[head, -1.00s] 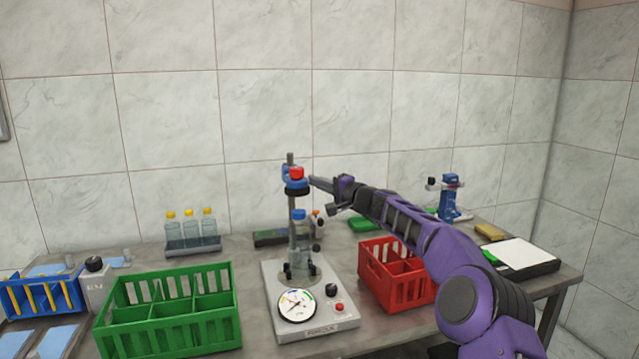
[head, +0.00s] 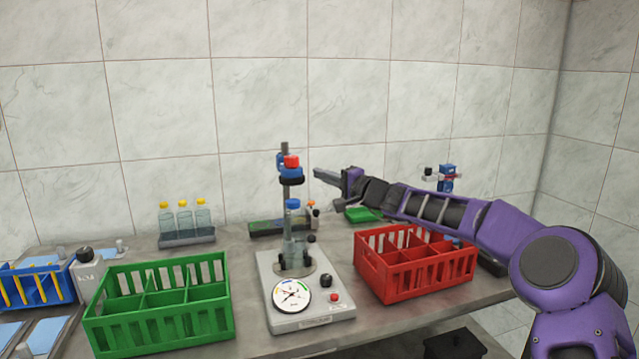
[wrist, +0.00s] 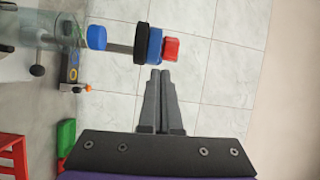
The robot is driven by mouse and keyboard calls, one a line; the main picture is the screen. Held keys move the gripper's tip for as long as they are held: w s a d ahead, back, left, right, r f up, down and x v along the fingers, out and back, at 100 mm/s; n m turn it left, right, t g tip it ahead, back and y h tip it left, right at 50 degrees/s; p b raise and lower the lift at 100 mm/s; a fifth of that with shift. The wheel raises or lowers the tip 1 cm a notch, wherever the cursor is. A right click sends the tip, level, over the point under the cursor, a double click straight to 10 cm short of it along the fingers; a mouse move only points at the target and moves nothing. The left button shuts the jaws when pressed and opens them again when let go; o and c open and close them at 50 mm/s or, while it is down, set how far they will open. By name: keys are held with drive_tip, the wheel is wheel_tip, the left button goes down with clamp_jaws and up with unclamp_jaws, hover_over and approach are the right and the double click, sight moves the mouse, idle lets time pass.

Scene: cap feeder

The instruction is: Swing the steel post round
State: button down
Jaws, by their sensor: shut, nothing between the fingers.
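The steel post (head: 285,190) stands upright at the back of the grey machine (head: 318,313), partly hidden by a clear bottle (head: 295,235) with a blue cap. On the post sits a blue head with a black ring (head: 291,180) and a red knob (head: 291,161). In the wrist view the post (wrist: 120,47) lies sideways, with the red knob (wrist: 171,49) just beyond my fingertips. My gripper (head: 317,173) is shut and empty, to the right of the head and apart from it. Its two fingers show together in the wrist view (wrist: 159,74).
A green crate (head: 160,322) stands left of the machine and a red crate (head: 400,286) to its right, below my arm. Three yellow-capped bottles (head: 186,221) stand in a rack at the back left.

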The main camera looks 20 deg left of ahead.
drive_tip(key=shift+s+d, duration=0.25)
drive_tip(key=shift+s, duration=0.95)
drive_tip(key=shift+s+d, duration=0.2)
drive_tip(key=shift+s, duration=0.95)
